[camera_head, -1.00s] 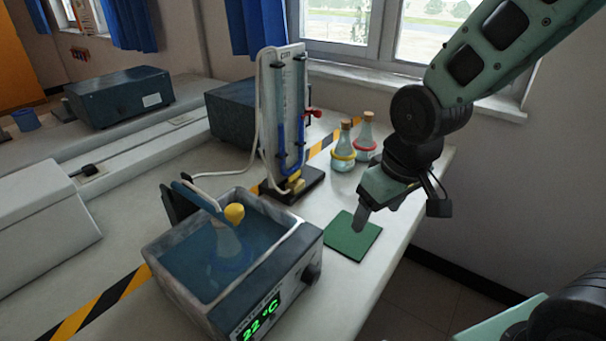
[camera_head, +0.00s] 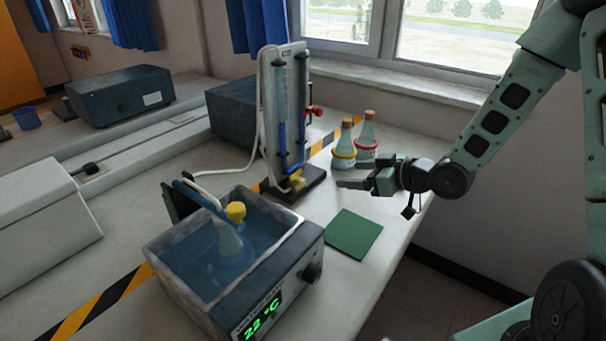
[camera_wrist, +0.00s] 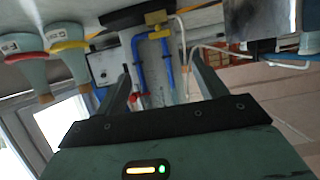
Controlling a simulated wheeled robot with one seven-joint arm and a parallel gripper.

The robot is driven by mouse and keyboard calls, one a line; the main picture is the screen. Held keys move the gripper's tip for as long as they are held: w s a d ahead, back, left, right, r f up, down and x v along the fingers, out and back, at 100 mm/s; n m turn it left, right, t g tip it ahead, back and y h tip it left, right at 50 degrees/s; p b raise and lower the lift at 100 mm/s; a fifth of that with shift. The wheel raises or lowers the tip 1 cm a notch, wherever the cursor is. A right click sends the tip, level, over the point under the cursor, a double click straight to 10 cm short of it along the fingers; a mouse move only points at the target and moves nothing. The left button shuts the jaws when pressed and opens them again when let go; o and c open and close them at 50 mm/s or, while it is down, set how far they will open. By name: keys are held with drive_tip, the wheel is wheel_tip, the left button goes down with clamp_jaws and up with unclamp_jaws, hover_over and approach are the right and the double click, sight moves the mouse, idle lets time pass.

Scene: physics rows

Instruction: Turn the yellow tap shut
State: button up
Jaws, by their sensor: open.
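The yellow tap (camera_head: 297,181) sits low on the front of the glass-tube stand, just above its dark base, below the blue tubing. It also shows in the wrist view (camera_wrist: 158,34), where the scene looks upside down, beside the blue tubing. Its handle is too small for me to tell how far it is turned. My gripper (camera_head: 356,176) is level, to the right of the tap, pointing left at the stand with a clear gap. Its fingers are open and empty. In the wrist view the tap lies beyond and between the fingertips (camera_wrist: 158,62).
Two stoppered flasks, with a yellow ring (camera_head: 345,150) and a red ring (camera_head: 367,143), stand just behind my gripper. A red tap (camera_head: 314,112) juts from the stand's right side. A water bath (camera_head: 285,290) stands in front. A green mat (camera_head: 354,234) lies bare.

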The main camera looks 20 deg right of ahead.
sight(297, 174)
drive_tip(key=p+x, duration=0.1)
drive_tip(key=x, duration=1.6)
drive_tip(key=shift+f, duration=0.1)
drive_tip(key=c, duration=1)
